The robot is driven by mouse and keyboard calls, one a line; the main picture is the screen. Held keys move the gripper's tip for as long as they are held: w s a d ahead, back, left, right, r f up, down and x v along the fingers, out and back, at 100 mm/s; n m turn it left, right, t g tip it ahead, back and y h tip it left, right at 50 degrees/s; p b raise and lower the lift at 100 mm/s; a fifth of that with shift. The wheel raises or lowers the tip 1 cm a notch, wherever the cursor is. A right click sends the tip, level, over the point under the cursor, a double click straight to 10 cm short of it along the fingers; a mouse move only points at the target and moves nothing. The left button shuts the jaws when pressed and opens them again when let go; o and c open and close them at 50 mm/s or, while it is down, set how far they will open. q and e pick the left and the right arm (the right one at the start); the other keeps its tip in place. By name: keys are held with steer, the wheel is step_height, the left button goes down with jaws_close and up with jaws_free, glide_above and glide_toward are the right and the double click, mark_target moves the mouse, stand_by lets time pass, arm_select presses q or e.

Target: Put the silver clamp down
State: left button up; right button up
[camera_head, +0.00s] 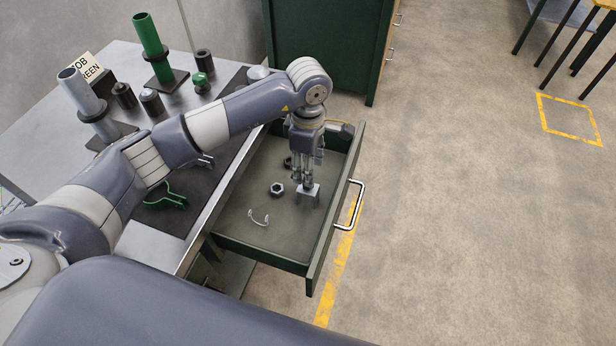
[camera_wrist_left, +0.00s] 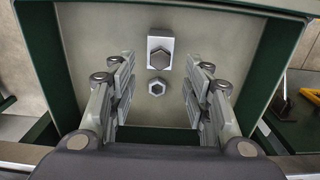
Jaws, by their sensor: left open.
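My left gripper (camera_head: 308,178) is over the open drawer (camera_head: 235,238), pointing down. In the left wrist view its fingers (camera_wrist_left: 159,92) are spread wide with nothing held between them. A silver piece with a flat top and two prongs (camera_head: 310,190) is just below the fingertips; whether it touches the drawer floor is unclear. The left wrist view shows a silver block with a hexagonal middle (camera_wrist_left: 159,54) and a hex nut (camera_wrist_left: 156,87). Another silver tool (camera_head: 206,160) on the bench mat is partly hidden by my arm. I cannot tell for sure which is the clamp.
The drawer also holds a nut (camera_head: 277,189) and a pale C-shaped piece (camera_head: 259,218). A green clamp-like tool (camera_head: 168,201) lies on the mat. Green and silver tubes (camera_head: 150,40) and dark cylinders stand on the bench.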

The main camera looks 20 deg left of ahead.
arm_select(q)
step_height(320, 180, up, 7)
steer(key=shift+f+b, duration=0.2)
steer(key=shift+b, duration=0.25)
